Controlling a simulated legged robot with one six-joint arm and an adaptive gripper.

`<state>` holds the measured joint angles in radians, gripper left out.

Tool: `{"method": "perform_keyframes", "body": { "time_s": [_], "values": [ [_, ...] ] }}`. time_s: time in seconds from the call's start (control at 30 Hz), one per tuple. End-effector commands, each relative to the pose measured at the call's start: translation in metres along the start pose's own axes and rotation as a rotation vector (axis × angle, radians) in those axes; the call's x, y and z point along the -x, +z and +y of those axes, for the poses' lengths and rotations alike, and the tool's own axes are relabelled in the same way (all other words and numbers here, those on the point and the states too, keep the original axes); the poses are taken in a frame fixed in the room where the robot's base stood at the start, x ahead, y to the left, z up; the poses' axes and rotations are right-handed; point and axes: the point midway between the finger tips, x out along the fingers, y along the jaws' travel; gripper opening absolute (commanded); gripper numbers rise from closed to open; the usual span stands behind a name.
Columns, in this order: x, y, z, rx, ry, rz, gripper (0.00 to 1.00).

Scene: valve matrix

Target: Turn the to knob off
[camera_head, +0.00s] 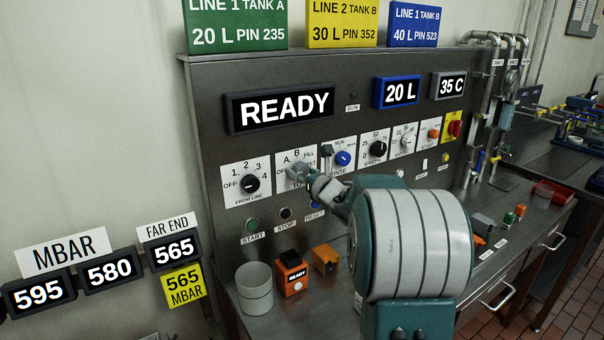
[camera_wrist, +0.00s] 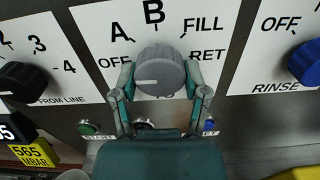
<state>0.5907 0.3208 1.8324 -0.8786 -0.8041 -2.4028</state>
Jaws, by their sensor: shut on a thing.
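The grey TO knob (camera_wrist: 160,64) sits on a white plate marked OFF, A, B, FILL and RET in the wrist view. Its white line lies level and points left, on the OFF side of the dial. My gripper (camera_wrist: 160,82) is shut on the knob, one finger against each side. In the head view the knob (camera_head: 298,171) is partly covered by my gripper (camera_head: 302,174), which reaches it from the right. The lower part of the plate (camera_wrist: 88,20) is hidden behind my gripper in the wrist view.
The black FROM LINE knob (camera_head: 250,184) is to the left and the blue RINSE knob (camera_head: 343,158) to the right. Green START (camera_head: 252,224) and black STOP (camera_head: 286,213) buttons sit below.

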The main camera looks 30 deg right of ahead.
Motion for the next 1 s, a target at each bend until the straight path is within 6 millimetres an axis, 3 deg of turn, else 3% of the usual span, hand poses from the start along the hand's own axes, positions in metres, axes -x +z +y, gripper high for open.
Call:
{"method": "perform_keyframes", "body": {
  "time_s": [0.03, 0.67, 0.7, 0.73, 1.0],
  "values": [
    [0.0004, -0.0083, -0.0004, 0.009, -0.002, 0.017, 0.11],
    [0.0005, -0.0081, -0.0008, 0.053, -0.002, 0.017, 0.11],
    [0.0005, -0.0080, -0.0007, 0.053, -0.002, 0.016, 0.76],
    [0.0006, -0.0077, -0.0006, 0.053, -0.002, 0.015, 0.90],
    [0.0004, -0.0035, -0.0005, 0.055, -0.001, 0.007, 0.93]
  ]
}}
